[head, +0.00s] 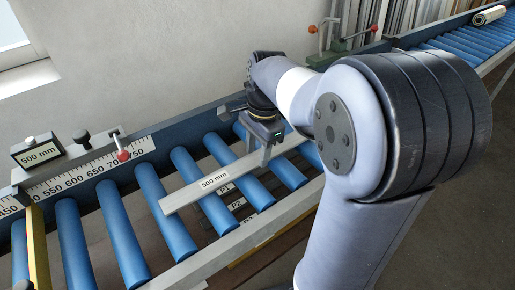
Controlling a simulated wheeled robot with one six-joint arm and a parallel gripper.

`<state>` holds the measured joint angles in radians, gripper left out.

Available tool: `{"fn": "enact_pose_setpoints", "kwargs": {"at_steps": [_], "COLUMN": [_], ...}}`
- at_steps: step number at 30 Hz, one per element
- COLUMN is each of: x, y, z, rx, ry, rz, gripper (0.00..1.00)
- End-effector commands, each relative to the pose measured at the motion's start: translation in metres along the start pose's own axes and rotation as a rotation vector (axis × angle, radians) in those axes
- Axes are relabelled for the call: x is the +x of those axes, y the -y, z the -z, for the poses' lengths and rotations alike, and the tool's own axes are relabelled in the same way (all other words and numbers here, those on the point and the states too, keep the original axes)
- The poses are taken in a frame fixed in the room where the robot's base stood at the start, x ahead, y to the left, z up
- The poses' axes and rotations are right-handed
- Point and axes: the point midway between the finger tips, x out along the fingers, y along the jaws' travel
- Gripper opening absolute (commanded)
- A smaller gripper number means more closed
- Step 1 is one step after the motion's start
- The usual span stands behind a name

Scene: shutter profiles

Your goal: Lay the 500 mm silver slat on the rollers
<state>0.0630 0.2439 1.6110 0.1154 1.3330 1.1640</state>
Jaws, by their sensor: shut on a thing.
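The silver slat (189,193), labelled "500 mm", lies across or just above the blue rollers (152,190) in the middle of the head view. Whether it touches the rollers, I cannot tell. It runs slantwise from lower left to upper right. My gripper (266,150) is shut on the slat toward its right part, coming from above. The slat's far right end is partly hidden behind my arm.
A measuring scale (105,166) with a red-knobbed clamp (122,155) and a "500 mm" display (37,151) line the conveyor's back left. A yellow bar (37,250) stands at lower left. A rolled item (489,15) lies on rollers at the far right.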

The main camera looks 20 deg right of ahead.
Motion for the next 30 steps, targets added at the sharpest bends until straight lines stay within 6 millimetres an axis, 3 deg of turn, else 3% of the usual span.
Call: {"fn": "enact_pose_setpoints", "kwargs": {"at_steps": [11,12,18,21,30], "x": [0.0063,0.0058,0.0056,0.0056,-0.0001], "y": [0.0,0.0,0.0001,0.0001,0.0006], "z": [0.0008,0.0007,0.0007,0.0007,0.0009], "rx": [0.0,0.0,0.0,0.0,0.0], "ry": [0.0,0.0,0.0,0.0,-0.001], "rz": [0.0,0.0,0.0,0.0,0.003], "gripper": [0.18,0.43,0.59,0.66,0.66]}}
